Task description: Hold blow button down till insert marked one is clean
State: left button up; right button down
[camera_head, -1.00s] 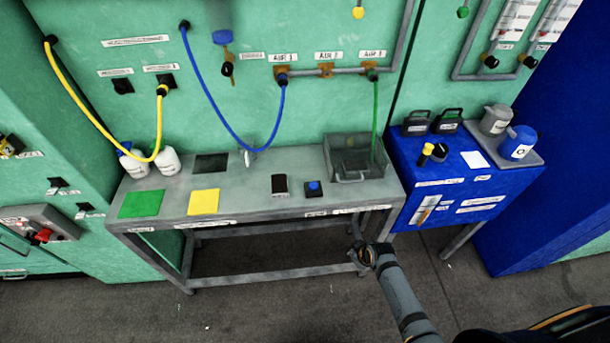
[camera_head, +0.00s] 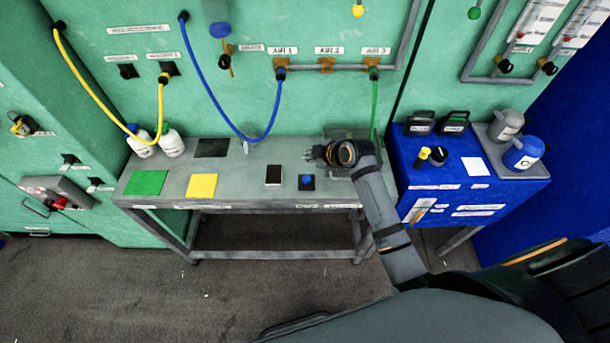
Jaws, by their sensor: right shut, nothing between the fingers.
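A small black box with a blue button (camera_head: 306,182) sits at the front of the grey bench (camera_head: 234,177). To its left lies a small dark block with a pale face (camera_head: 273,175); I cannot read any mark on it. No insert marked one can be made out. My right gripper (camera_head: 309,155) is shut and empty, pointing left. In the picture it shows just above the button box, apart from it; its height over the bench is hard to judge. My left gripper is not in view.
A clear bin (camera_head: 345,133) is mostly hidden behind my right arm. Green (camera_head: 146,183) and yellow (camera_head: 202,186) mats and white bottles (camera_head: 172,143) are on the left. A blue hose (camera_head: 236,131) hangs over the bench. A blue cabinet (camera_head: 408,158) with jugs stands right.

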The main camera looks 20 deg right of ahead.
aim_at(308, 180)
jog(key=shift+a, duration=0.2)
notch_tip(308, 180, down, 8)
jog(key=b, duration=0.7)
jog(key=shift+d+f+b, duration=0.1)
jog(key=shift+f+b, duration=0.1)
jog(key=shift+b, duration=0.2)
jog(key=shift+f, duration=0.25)
jog(key=shift+f, duration=0.15)
dwell(0.6)
jog(key=shift+f, duration=0.25)
jog(key=shift+f+b, duration=0.5)
jog(key=shift+f, duration=0.1)
dwell(0.6)
dwell(2.5)
jog(key=shift+r+p, duration=1.05)
